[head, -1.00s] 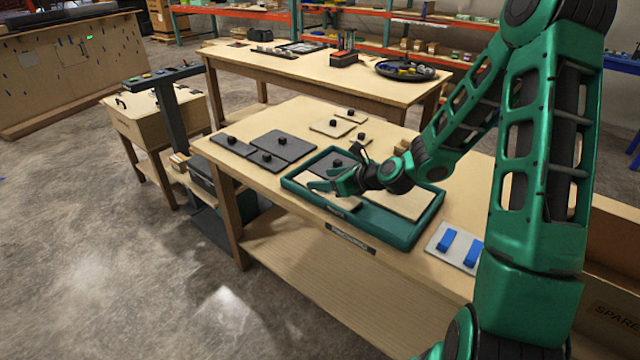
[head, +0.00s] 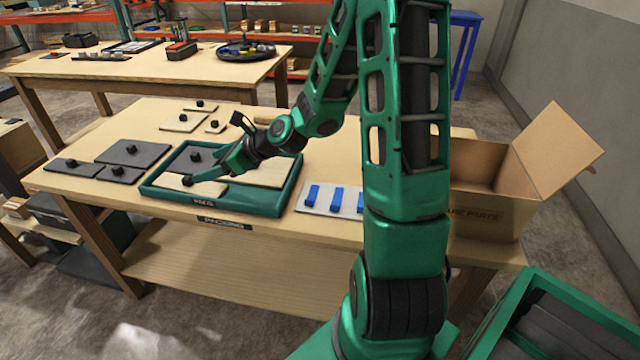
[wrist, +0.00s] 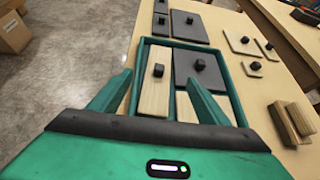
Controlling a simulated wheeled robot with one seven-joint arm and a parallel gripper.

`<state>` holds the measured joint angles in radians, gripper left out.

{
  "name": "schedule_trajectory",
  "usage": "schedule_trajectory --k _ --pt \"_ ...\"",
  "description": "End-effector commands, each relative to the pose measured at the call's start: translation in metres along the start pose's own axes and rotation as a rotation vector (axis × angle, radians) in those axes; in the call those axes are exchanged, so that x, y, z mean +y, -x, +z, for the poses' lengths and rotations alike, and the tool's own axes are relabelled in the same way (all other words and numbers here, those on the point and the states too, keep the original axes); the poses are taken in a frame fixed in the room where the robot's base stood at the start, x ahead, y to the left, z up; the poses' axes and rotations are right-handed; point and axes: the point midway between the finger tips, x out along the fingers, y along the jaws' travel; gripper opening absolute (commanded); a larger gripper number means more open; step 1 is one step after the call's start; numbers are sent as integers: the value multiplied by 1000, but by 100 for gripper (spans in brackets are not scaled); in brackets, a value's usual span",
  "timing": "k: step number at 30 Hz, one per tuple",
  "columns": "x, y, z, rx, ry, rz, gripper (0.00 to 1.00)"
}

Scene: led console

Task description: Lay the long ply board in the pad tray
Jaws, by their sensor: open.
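The teal pad tray (head: 225,207) sits at the front of the packing table. A long pale ply board with a black knob (head: 176,181) lies in its front-left part; it also shows in the wrist view (wrist: 152,98). A dark board with a knob (head: 188,161) lies behind it, and to its right in the wrist view (wrist: 186,70). My gripper (head: 207,177) is low over the tray. In the wrist view my open fingers (wrist: 160,78) stand either side of the ply board's knob, with nothing held. My gripper's body hides the board's near end.
Dark boards (head: 132,153) lie left of the tray; smaller ply boards (head: 183,122) lie behind it. A pale plate with blue blocks (head: 328,201) is to the right. An open cardboard box (head: 490,205) stands at the far right. Bare ply surface (head: 258,172) shows in the tray's right part.

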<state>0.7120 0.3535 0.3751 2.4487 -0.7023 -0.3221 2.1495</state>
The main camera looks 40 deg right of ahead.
Motion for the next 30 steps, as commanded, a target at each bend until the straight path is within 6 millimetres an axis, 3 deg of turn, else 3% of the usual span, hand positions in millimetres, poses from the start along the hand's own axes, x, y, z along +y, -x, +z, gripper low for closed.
schedule_trajectory --k 5,9,14,17,23,27,30 --pt "10 19 -21 141 305 36 70" --pt "10 54 -49 311 641 101 70" --pt "8 100 -74 471 941 205 70" --pt "6 136 -87 564 1113 290 70" --pt "13 227 -111 715 1433 543 70" --pt "31 292 -125 738 1592 755 70" --pt "47 330 -134 707 1669 888 70"
